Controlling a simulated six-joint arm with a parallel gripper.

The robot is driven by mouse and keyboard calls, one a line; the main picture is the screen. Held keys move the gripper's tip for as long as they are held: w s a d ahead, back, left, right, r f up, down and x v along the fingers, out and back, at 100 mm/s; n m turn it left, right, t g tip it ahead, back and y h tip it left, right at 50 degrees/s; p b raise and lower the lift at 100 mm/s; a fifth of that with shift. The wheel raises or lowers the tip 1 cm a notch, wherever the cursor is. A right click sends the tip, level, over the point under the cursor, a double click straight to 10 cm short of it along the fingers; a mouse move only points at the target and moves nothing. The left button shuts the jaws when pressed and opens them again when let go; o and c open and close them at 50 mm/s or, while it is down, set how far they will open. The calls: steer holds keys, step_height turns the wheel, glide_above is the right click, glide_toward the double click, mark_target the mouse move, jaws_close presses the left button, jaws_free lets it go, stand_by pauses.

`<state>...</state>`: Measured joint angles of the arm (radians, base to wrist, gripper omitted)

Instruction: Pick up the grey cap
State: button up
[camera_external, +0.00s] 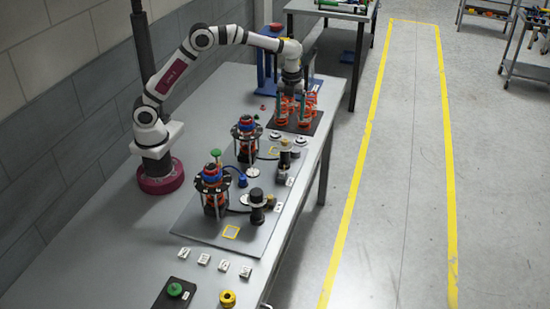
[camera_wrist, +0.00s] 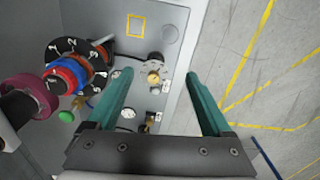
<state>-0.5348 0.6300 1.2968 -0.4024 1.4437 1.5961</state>
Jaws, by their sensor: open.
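Two small round grey pieces lie near the far end of the grey plate in the external view, one on the left (camera_external: 275,135) and one on the right (camera_external: 303,140). I cannot tell for certain which is the grey cap. Small round pieces also show between my fingers in the wrist view, partly cut off and too small to identify surely. My gripper (camera_external: 290,88) is above the dark mat with orange coils, beyond these pieces. Its two teal fingers are wide apart in the wrist view (camera_wrist: 158,82), with nothing held between them.
Two caged towers, one far (camera_external: 246,130) and one near (camera_external: 212,188), stand on the plate (camera_external: 190,225). A post (camera_external: 285,158) and a black-topped post (camera_external: 257,199) stand beside them. Orange coils (camera_external: 306,108) stand close under my gripper. The table's right edge is near.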

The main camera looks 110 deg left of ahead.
mark_target(296, 150)
steer(key=shift+m, duration=0.5)
steer(key=a+f, duration=0.1)
steer(key=f, duration=0.5)
steer(key=w+a+f, duration=0.1)
steer(key=f, duration=0.4)
steer(key=a+f, duration=0.1)
steer(key=f, duration=0.5)
steer(key=shift+w+f, duration=0.3)
jaws_close()
